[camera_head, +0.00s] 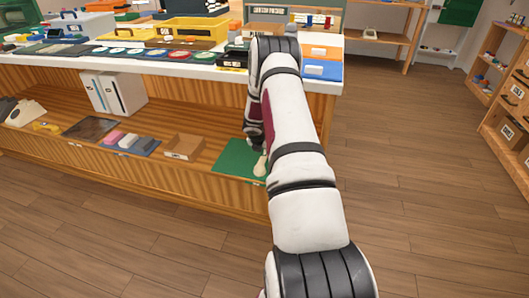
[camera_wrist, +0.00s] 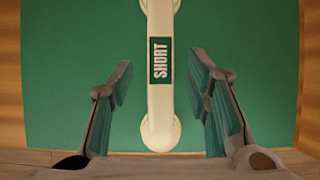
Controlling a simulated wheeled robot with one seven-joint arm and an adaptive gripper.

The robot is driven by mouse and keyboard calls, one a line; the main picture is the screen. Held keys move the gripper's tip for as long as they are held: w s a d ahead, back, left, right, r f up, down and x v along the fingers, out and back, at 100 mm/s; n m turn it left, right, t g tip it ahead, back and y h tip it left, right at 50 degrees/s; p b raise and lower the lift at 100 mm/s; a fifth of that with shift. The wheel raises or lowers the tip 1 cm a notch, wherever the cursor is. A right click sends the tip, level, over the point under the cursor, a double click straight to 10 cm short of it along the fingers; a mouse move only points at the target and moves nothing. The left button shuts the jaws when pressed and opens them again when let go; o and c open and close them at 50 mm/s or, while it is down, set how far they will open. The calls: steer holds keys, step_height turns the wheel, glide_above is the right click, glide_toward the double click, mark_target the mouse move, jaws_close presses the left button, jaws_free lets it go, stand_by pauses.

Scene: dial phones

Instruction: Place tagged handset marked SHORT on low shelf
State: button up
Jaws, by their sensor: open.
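The cream handset (camera_wrist: 160,105) with a green tag reading SHORT (camera_wrist: 160,61) lies on a green mat (camera_wrist: 60,60) in the wrist view. In the head view its end (camera_head: 260,166) shows on the green mat (camera_head: 228,160) on the low shelf (camera_head: 205,150). My gripper (camera_wrist: 162,85) is open, with one finger on each side of the handset and a gap on both sides.
The counter (camera_head: 205,74) above is crowded. The wood floor in front is clear.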

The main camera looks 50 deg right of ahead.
steer(key=p+v, duration=0.1)
steer(key=v, duration=0.6)
steer(key=shift+r+p, duration=0.2)
steer(key=shift+p, duration=0.1)
steer(key=shift+a, duration=0.1)
